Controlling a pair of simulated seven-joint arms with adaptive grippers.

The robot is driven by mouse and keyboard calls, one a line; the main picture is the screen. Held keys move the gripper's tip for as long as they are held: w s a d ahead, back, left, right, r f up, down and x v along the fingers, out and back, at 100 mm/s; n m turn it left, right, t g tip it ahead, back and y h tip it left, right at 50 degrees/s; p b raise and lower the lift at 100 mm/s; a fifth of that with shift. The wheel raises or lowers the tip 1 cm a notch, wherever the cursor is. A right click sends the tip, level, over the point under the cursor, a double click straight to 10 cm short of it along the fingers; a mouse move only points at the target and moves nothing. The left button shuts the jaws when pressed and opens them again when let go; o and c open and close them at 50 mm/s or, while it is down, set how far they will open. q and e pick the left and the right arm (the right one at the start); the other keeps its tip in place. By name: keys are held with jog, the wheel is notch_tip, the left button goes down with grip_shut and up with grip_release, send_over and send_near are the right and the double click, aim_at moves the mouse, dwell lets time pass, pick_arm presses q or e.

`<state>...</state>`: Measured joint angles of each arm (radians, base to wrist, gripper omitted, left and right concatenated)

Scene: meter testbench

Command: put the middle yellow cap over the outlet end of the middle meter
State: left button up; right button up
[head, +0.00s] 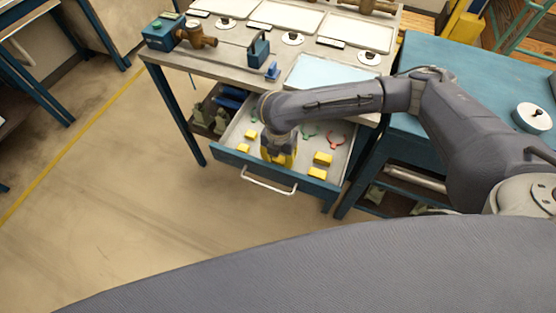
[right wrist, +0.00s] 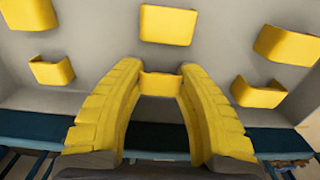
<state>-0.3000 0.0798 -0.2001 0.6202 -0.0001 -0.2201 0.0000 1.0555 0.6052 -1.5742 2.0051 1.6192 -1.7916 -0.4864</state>
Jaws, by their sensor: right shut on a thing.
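My right gripper (head: 280,158) reaches down into the open drawer. In the right wrist view its two yellow fingers (right wrist: 160,92) are closed on the middle yellow cap (right wrist: 160,86), in the row nearest the drawer front. In the head view the gripper hides this cap. Another yellow cap (right wrist: 168,25) lies behind it in the same column. A brass meter (head: 196,37) stands at the left of the bench top, and another brass body (head: 370,5) is partly cut off at the top edge. I cannot tell which is the middle meter. My left gripper is not in view.
The bench top (head: 235,52) above holds white trays, discs and a teal clamp (head: 259,48). A blue cabinet (head: 460,60) stands right.

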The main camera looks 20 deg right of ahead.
aim_at(279, 159)
jog(key=shift+r, duration=3.35)
jog(key=shift+r, duration=0.1)
